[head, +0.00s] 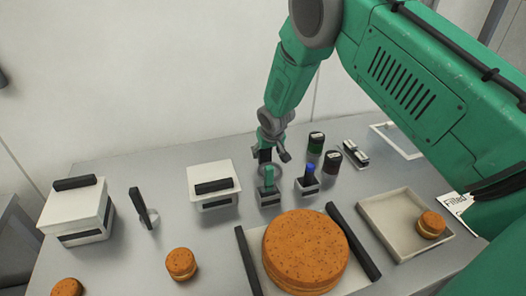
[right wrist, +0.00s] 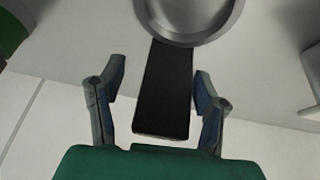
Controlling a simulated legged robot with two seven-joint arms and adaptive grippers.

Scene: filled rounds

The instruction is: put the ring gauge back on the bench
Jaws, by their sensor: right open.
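The ring gauge has a grey metal ring (head: 280,170) and a flat black handle (right wrist: 163,90). It is at the back middle of the bench (head: 215,235) in the head view, partly hidden by a small block with a green top. In the right wrist view the ring (right wrist: 150,15) is cut off at the top edge. My right gripper (head: 268,150) is over the handle. Its two fingers (right wrist: 160,95) are open, one on each side of the handle, with a gap visible on both sides. My left gripper is not in view.
A big round cake (head: 305,250) sits between black bars at the front. A tray (head: 380,205) with a small cake (head: 431,224) is at right. Blue-topped block (head: 308,184), dark jars (head: 316,142) and white boxes (head: 75,215) stand nearby. Small cakes (head: 181,264) lie at front left.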

